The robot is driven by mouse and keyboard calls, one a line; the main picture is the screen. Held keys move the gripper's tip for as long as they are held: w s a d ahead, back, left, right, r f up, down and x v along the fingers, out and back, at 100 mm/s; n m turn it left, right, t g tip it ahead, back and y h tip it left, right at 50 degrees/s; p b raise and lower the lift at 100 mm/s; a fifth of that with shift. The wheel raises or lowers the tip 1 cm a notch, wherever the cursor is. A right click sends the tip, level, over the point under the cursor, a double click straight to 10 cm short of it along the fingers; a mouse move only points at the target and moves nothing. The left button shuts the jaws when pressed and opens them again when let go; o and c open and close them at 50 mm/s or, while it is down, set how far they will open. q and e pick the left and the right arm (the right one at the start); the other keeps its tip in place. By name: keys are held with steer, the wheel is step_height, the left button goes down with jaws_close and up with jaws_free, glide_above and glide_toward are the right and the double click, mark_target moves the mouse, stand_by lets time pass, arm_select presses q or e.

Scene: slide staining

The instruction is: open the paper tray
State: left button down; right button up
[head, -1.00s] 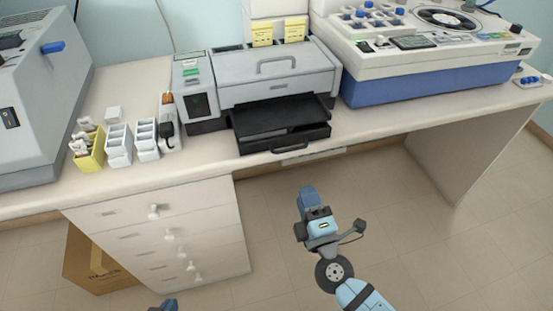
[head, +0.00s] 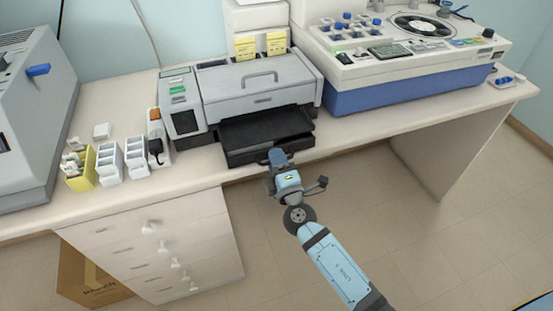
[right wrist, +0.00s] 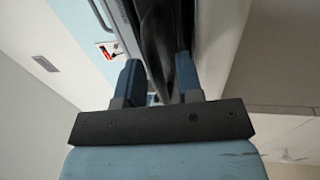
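The paper tray (head: 262,128) is black and sits low at the front of the grey printer (head: 262,85). My right gripper (head: 277,157) is at the front edge of the tray and hides its handle in the head view. In the right wrist view my right gripper's fingers (right wrist: 158,80) stand apart, with a dark part of the tray (right wrist: 153,42) between them. I see a gap beside it, and cannot tell whether either finger touches it. My left gripper is not in view.
A white and blue machine (head: 400,85) stands to the right of the printer. A yellow holder (head: 80,170) and white racks (head: 137,157) stand to its left. Drawers (head: 150,245) are below the counter. The floor space in front of the tray is clear apart from my arm.

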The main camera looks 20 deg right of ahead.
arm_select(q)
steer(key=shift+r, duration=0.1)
arm_select(e)
steer(key=shift+c, duration=0.3)
